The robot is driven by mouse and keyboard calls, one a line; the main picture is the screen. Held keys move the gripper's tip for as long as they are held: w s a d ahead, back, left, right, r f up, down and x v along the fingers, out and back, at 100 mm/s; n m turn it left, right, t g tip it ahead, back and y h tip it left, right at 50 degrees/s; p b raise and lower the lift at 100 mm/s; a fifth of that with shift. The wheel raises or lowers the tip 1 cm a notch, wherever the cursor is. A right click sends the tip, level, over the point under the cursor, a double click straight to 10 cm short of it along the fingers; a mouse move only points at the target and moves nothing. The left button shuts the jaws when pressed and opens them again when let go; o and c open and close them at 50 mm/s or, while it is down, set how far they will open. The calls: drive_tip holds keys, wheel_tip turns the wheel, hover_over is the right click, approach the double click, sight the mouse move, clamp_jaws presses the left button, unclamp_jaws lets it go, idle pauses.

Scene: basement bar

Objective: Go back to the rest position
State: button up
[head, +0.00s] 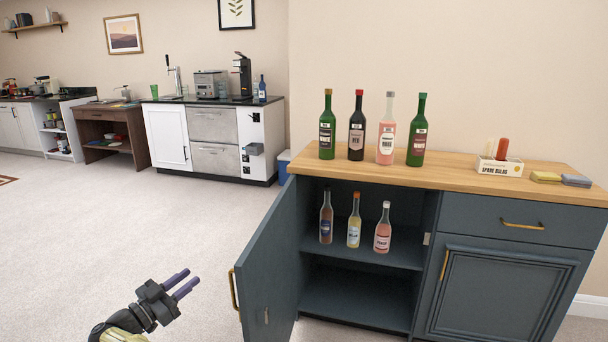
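My gripper (183,284) is at the lower left of the head view, over the carpet and left of the open cabinet door (272,262). Its two purple fingers are apart with nothing between them. It touches nothing that I can see. The dark blue cabinet (505,290) stands at the right with its left door swung open. Inside, several bottles, one of them yellowish (354,228), stand upright on the upper shelf (385,254). The lower shelf (350,297) looks empty.
Several bottles, one of them dark with a red cap (356,130), stand on the wooden top (455,170), with a white box (499,166) and sponges (547,177) to their right. A white counter (213,140) stands at the back. The carpet (90,225) at the left is clear.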

drive_tip(key=w+d+r+n+t+y, duration=0.3)
drive_tip(key=w+d+r+n+y, duration=0.35)
drive_tip(key=w+r, duration=0.3)
drive_tip(key=w+d+r+n+t+y, duration=0.3)
drive_tip(key=w+d+r+n+y, duration=0.2)
drive_tip(key=w+d+r+y, duration=0.45)
drive_tip(key=s+d+f+g+h, duration=0.2)
drive_tip(key=s+d+f+g, duration=0.95)
drive_tip(key=s+d, duration=0.45)
drive_tip(key=s+d+f+m+g+h, duration=0.1)
drive_tip(key=s+d+f+g, duration=0.3)
drive_tip(key=s, duration=0.6)
drive_tip(key=s+d+f+m+g+h, duration=0.1)
drive_tip(key=s+d+f, duration=0.4)
drive_tip(key=s, duration=0.4)
drive_tip(key=s+d+f+m+g+h, duration=0.1)
drive_tip(key=s+d+f+g, duration=0.2)
drive_tip(key=s+d, duration=0.5)
drive_tip(key=w+p+v, duration=0.2)
drive_tip(key=p+v, duration=1.2)
drive_tip(key=w+a+r+p+v, duration=0.1)
drive_tip(key=w+p+v, duration=0.2)
drive_tip(key=p+v, duration=1.2)
drive_tip(key=shift+r, duration=0.3)
